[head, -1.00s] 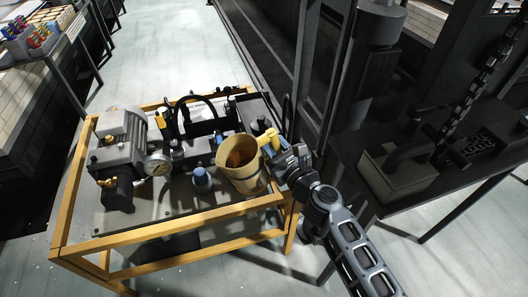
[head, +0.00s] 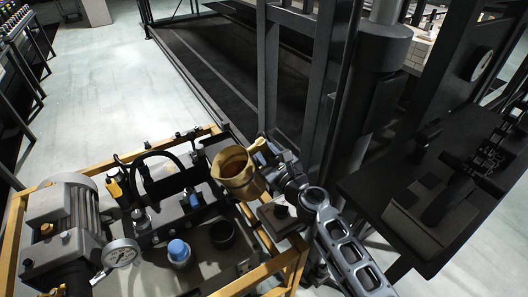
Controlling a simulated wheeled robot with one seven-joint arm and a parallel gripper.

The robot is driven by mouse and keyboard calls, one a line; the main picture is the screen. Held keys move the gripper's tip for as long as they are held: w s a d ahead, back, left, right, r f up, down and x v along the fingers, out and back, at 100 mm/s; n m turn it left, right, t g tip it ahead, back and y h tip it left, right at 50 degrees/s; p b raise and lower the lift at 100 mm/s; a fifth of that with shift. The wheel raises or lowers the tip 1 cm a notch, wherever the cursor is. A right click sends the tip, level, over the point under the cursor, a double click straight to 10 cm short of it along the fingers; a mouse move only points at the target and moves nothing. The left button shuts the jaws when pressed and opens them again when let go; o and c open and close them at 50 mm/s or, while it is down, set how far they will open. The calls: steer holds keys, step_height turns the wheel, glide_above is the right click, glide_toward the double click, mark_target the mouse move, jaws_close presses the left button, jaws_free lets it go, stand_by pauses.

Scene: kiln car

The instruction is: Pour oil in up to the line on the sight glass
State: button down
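A tan jug (head: 238,174) with amber oil inside is in the head view, held above the right side of the hydraulic unit (head: 205,280). My gripper (head: 268,158) is at the jug's right side and appears shut on its yellow handle; the fingertips are partly hidden. The jug is roughly upright, with its mouth facing the camera, and no oil stream shows. A dark round opening or cup (head: 222,235) sits on the unit's top, below and left of the jug. I cannot make out the sight glass or its line.
A blue cap (head: 179,250), a pressure gauge (head: 122,253) and a grey motor (head: 68,225) stand on the unit. A yellow frame (head: 196,137) surrounds it. A dark post (head: 375,90) and bench (head: 425,215) are close on the right. Open floor lies behind at left.

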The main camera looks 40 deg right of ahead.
steer(key=shift+f+b, duration=0.4)
steer(key=shift+f, duration=0.2)
steer(key=r+n+p, duration=0.1)
steer(key=r+n, duration=0.1)
steer(key=r+n+p, duration=0.1)
steer(key=shift+a+r+p, duration=0.1)
steer(key=shift+a+p, duration=0.15)
steer(key=shift+p, duration=0.1)
steer(key=shift+f, duration=0.25)
steer(key=shift+d+f+b, duration=0.1)
steer(key=shift+f+b, duration=0.8)
steer(key=shift+b, duration=0.3)
steer(key=shift+r, duration=0.3)
steer(key=shift+w+a+r+n+p, duration=0.1)
steer(key=shift+a+r+n+p, duration=0.3)
steer(key=shift+n, duration=0.4)
steer(key=shift+a+n, duration=0.1)
steer(key=shift+n, duration=0.3)
